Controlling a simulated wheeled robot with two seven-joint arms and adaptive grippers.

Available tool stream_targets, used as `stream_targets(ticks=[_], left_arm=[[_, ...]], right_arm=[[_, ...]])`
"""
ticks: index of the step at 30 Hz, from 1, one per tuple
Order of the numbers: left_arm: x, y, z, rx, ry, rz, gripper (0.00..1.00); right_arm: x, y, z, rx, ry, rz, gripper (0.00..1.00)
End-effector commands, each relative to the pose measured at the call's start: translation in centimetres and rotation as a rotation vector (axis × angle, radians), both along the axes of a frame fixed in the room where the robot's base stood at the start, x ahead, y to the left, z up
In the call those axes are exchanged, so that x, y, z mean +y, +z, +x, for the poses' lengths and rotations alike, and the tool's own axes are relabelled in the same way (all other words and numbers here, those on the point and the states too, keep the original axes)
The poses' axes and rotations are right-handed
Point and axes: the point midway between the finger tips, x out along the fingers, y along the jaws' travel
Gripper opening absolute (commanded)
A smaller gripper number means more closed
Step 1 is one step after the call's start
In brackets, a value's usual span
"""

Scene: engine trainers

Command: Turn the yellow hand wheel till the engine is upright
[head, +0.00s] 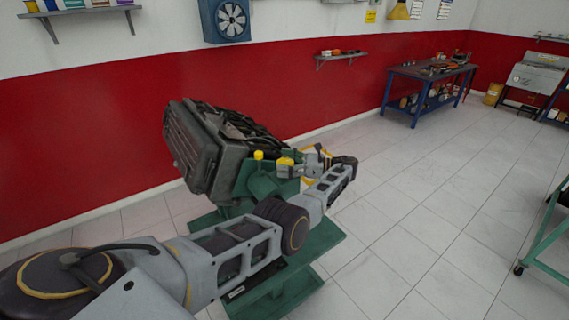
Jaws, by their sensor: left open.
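The dark grey engine (205,150) is mounted on a green stand (318,240) and sits tilted, its large ribbed face leaning to the left. The yellow hand wheel (329,153) is on the stand's near right side. Only parts of its rim show, as my left wrist and gripper cover most of it. My left arm reaches in from the lower left across the stand. My left gripper (296,167) is open at the wheel; I cannot tell whether it touches the rim. My right gripper is out of view.
A blue workbench (428,84) with tools stands at the back right. A green wheeled frame (548,235) is at the right edge. A red and white wall runs behind the engine. The tiled floor (430,215) right of the stand is clear.

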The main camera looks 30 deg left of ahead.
Motion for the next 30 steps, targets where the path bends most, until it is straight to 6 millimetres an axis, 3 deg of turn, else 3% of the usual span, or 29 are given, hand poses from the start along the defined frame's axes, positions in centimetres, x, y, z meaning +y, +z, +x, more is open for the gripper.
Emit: stream_targets(ticks=[14,30], left_arm=[[0.0,0.9,0.0,-0.001,0.000,0.000,0.79],[0.0,5.2,0.0,-0.003,0.000,0.001,0.79]], right_arm=[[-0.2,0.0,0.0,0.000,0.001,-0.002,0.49],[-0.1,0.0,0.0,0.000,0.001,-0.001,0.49]])
